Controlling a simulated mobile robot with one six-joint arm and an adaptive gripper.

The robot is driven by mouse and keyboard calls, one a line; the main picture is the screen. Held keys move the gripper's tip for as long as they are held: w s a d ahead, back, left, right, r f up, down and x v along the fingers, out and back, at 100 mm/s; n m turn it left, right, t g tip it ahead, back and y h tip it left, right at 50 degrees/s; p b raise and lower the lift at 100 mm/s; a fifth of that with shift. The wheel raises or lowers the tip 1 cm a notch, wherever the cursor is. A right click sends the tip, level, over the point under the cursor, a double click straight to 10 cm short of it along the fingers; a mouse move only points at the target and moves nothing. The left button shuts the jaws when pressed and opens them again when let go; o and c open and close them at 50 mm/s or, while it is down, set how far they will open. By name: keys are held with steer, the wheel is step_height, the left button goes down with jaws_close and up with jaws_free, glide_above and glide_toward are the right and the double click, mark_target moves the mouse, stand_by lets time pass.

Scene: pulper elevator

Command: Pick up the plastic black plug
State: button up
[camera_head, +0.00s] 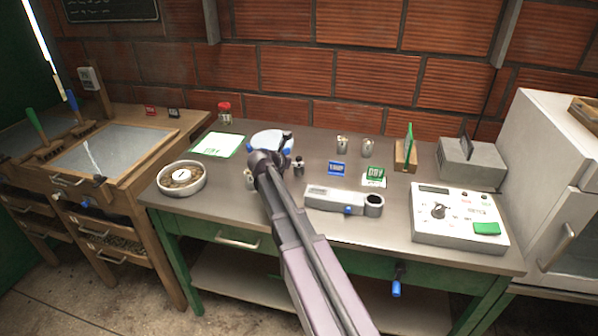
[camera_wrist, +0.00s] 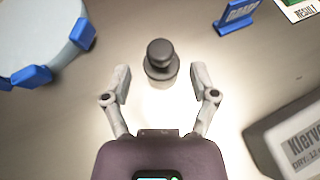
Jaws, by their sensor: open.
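The black plug (camera_wrist: 160,55) is a dark, round-knobbed piece on a short metallic base. It stands upright on the grey tabletop, and in the head view it (camera_head: 298,163) shows small, just right of the end of my arm. My gripper (camera_wrist: 160,74) is open in the wrist view, one finger to the left and one to the right of the plug. Both fingers look apart from it, with the plug's knob slightly beyond the tips. In the head view my gripper (camera_head: 270,158) is over the middle of the table and its fingers are hard to make out.
A pale round dish with blue clips (camera_head: 272,142) stands behind left. A blue card (camera_head: 337,168) and a grey handheld device (camera_head: 340,199) are to the right. Metal cups (camera_head: 368,148) stand at the back. A bowl (camera_head: 182,178) is left; a control box (camera_head: 458,217) is far right.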

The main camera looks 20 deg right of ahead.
steer(key=shift+b+x, duration=0.45)
steer(key=shift+x, duration=0.95)
steer(key=shift+s, duration=0.1)
steer(key=c, duration=1)
